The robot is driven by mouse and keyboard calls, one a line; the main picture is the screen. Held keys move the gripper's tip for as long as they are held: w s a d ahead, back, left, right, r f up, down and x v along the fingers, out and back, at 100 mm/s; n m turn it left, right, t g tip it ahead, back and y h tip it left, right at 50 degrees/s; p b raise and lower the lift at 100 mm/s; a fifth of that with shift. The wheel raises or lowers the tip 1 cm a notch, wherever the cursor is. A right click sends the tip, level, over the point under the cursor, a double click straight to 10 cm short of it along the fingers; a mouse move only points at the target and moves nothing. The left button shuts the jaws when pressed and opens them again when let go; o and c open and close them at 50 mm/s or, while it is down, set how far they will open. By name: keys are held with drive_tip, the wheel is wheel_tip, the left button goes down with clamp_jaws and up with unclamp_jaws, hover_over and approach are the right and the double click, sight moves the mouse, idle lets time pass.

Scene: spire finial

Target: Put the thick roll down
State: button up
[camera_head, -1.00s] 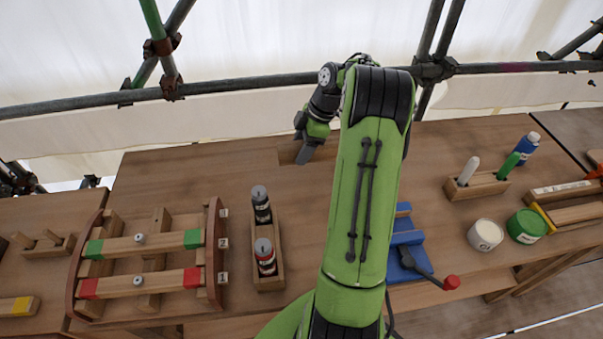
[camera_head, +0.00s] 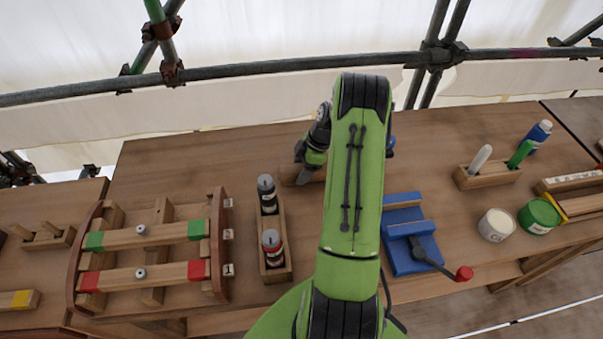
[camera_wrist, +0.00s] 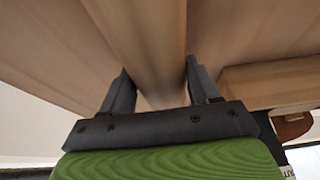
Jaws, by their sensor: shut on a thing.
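The thick roll is a plain pale wooden cylinder (camera_wrist: 145,40) in the wrist view, running away between the two dark fingers. My gripper (camera_wrist: 158,88) is shut on it, one finger on each side. In the head view my gripper (camera_head: 305,178) is low over the back middle of the bench. A short brown wooden piece (camera_head: 287,176) shows beside the fingers there, probably the roll's end. My forearm hides what lies to the right of it. I cannot tell whether the roll touches the bench top.
A wooden holder (camera_head: 276,273) with a black and a red bottle stands in front of my gripper. Left is a frame with green- and red-ended bars (camera_head: 142,236). Right are a blue vise (camera_head: 405,214) and two tins (camera_head: 496,225). The back left bench (camera_head: 190,160) is clear.

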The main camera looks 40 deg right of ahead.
drive_tip(key=shift+f, duration=0.95)
drive_tip(key=shift+f, duration=0.2)
drive_tip(key=o, duration=1.4)
drive_tip(key=shift+r, duration=0.1)
